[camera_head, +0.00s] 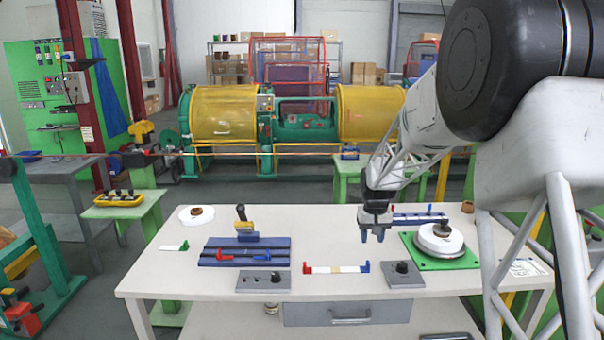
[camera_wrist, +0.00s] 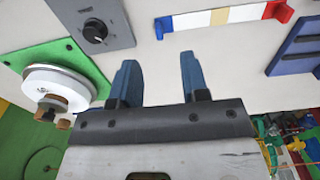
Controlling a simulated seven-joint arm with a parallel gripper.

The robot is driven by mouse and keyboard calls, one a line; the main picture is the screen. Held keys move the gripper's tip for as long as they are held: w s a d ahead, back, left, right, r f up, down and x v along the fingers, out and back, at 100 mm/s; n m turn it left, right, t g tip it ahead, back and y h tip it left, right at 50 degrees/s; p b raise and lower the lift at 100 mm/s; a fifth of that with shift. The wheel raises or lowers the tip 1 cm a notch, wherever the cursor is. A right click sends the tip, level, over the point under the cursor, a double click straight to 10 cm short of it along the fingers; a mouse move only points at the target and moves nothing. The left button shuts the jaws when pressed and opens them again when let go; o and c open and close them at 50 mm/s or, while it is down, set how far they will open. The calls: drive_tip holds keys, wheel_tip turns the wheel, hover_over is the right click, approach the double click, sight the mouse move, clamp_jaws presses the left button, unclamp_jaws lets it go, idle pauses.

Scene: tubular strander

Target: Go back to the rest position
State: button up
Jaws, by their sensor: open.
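My gripper (camera_head: 372,236) hangs above the right half of the white table (camera_head: 200,280), its fingers pointing down. It is open and empty. In the wrist view the two blue fingers (camera_wrist: 160,82) stand apart with only bare white table between them. In the head view the gripper is left of the white disc on the green plate and behind the strip with red and blue ends. My arm comes in from the upper right of the head view.
A white disc (camera_head: 440,240) sits on a green plate (camera_head: 463,264). A red-and-blue-ended strip (camera_head: 338,269), a grey knob box (camera_head: 404,275), another grey box (camera_head: 263,281) and a blue fixture (camera_head: 245,252) are on the table. A yellow-guarded green machine (camera_head: 290,125) stands behind.

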drive_tip(key=s+a+r, duration=0.1)
drive_tip(key=s+r, duration=0.3)
drive_tip(key=s, duration=0.4)
drive_tip(key=s+a+r+t, duration=0.1)
drive_tip(key=s+r, duration=0.4)
drive_tip(key=s, duration=0.4)
drive_tip(key=s+a+r, duration=0.1)
drive_tip(key=s+r, duration=0.3)
drive_tip(key=s, duration=0.4)
drive_tip(key=s+a+t, duration=0.1)
drive_tip(key=s, duration=2.3)
drive_tip(key=shift+a+f, duration=0.15)
drive_tip(key=shift+f, duration=0.2)
